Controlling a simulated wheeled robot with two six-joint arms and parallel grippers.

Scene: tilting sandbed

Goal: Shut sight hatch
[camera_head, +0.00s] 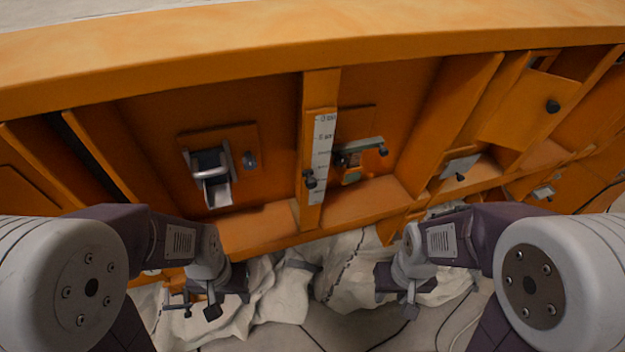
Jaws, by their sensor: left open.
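I cannot tell for sure which part is the sight hatch. A grey-green flap (358,145) with a black knob (383,150) juts out from the orange wall, right of a white scale strip (322,150). A small opening (351,178) with something reddish and green shows below it. Further right, an orange panel (522,108) carries a black knob (553,106). My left gripper (197,308) is open and empty, low and left, apart from the wall fittings. My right gripper (404,298) hangs below the flap, apart from it; its jaws are unclear.
A metal handle (212,162) over a pale chute sits on the left of the wall. A black knob (310,180) sits on the scale post. A small grey plate (459,167) is at right. Crumpled pale cloth-like material (285,290) and cables lie below on the floor.

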